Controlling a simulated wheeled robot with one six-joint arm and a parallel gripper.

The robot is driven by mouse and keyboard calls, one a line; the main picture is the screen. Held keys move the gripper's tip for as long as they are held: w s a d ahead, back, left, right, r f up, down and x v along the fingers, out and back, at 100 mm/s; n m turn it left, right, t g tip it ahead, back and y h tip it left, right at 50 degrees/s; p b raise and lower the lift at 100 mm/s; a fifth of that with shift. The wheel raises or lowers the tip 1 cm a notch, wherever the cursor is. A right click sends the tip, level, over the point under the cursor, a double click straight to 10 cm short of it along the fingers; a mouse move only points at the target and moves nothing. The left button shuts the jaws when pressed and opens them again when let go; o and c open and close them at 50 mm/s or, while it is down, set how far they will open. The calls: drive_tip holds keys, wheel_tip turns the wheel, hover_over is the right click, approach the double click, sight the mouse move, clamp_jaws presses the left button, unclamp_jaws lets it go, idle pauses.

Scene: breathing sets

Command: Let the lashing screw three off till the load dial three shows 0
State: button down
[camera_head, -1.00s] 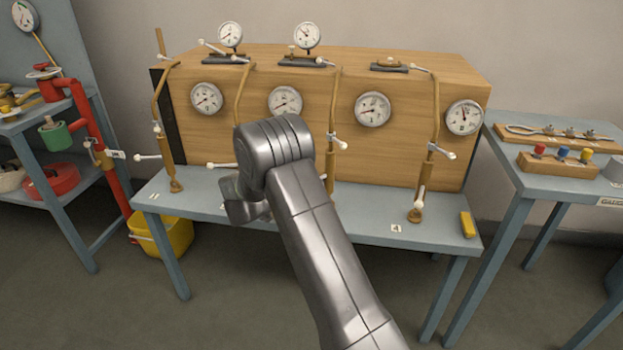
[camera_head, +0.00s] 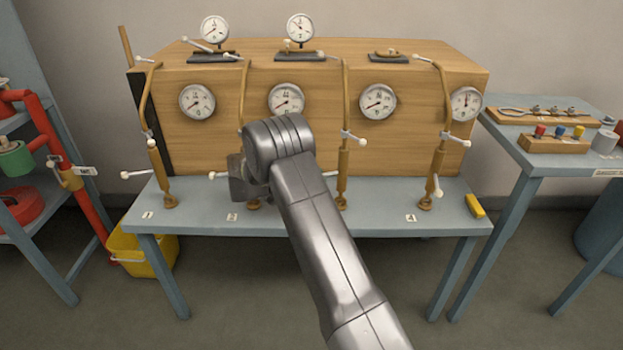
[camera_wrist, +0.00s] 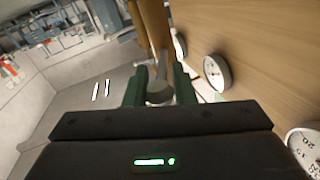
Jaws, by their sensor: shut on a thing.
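Load dial three (camera_head: 378,101) is on the wooden crate face, third from the left. Its needle points to the lower left; the figures are too small to read. Lashing screw three (camera_head: 344,173) stands upright on the bench below and left of that dial, with white-ended bars. My gripper (camera_wrist: 158,98) has its green fingers on either side of a pale, round-ended handle (camera_wrist: 159,92) and is shut on it. In the head view my gripper (camera_head: 240,180) overlaps the second screw, its fingertips hidden.
Lashing screw four (camera_head: 437,170) stands to the right and lashing screw one (camera_head: 158,170) to the left. A yellow block (camera_head: 475,206) lies at the bench's right end. A side table (camera_head: 560,160) with tools is on the right; a yellow bucket (camera_head: 150,258) is below left.

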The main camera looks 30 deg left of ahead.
idle(0.3)
drive_tip(key=c, duration=1.2)
unclamp_jaws()
drive_tip(key=shift+d, duration=0.1)
drive_tip(key=v, duration=1.3)
drive_tip(key=shift+s+a+p, duration=0.25)
drive_tip(key=shift+a+p, duration=0.05)
drive_tip(key=x, duration=1.3)
drive_tip(key=shift+w+d+b, duration=0.25)
drive_tip(key=shift+b, duration=0.05)
